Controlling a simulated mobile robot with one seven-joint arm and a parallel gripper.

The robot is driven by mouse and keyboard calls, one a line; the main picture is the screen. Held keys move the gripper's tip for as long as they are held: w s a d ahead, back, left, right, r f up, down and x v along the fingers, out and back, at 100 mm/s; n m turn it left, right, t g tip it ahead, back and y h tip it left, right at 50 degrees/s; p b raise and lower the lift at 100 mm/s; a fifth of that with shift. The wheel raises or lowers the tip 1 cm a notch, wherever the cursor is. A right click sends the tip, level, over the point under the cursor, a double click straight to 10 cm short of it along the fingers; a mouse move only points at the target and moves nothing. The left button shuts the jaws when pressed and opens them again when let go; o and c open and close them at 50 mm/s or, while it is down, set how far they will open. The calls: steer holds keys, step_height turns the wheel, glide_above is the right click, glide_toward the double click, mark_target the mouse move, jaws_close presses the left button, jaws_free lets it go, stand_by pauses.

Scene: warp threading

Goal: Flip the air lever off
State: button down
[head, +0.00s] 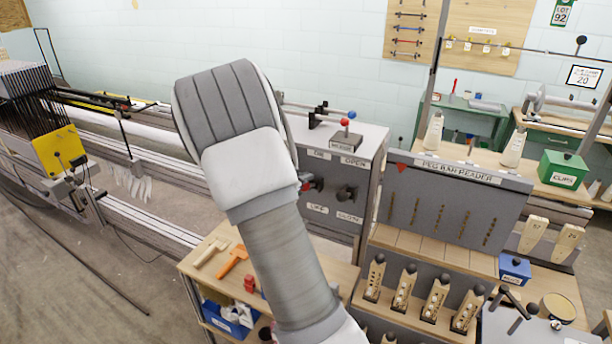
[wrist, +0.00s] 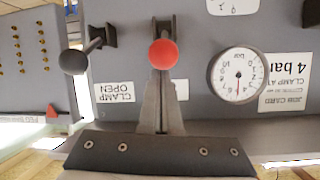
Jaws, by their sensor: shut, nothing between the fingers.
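A lever with a red ball knob (wrist: 163,54) stands out from a grey panel, at the top middle of the wrist view, which is upside down. I take it as the air lever; its label is partly covered. My gripper (wrist: 162,82) is shut and empty, its fingertips just beside the red knob in the picture; I cannot tell whether they touch. In the head view my arm hides the gripper, and a bit of red (head: 306,187) shows at the arm's right edge on the grey cabinet (head: 376,190).
A black-knobbed lever (wrist: 73,62) stands beside the red one, near a "CLAMP OPEN" label (wrist: 114,91). A pressure gauge (wrist: 238,75) and a job card (wrist: 287,82) are on the other side. A wooden bench with tools (head: 205,275) stands below the cabinet.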

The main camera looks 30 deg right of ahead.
steer(key=shift+f, duration=0.1)
steer(key=shift+s+a+f+b, duration=0.15)
steer(key=shift+f+b, duration=0.1)
steer(key=shift+b, duration=0.75)
steer(key=shift+a+f+h+b, duration=0.2)
steer(key=shift+h+b, duration=0.2)
steer(key=shift+b, duration=0.3)
step_height(320, 180, down, 10)
steer(key=s+a+m+t+h+b, duration=0.1)
steer(key=t+h+b, duration=0.3)
steer(key=b, duration=2.5)
steer(key=h, duration=0.5)
steer(key=shift+a+t, duration=0.3)
steer(key=shift+d+f+b, duration=0.1)
steer(key=shift+f+b, duration=0.25)
steer(key=shift+b, duration=0.25)
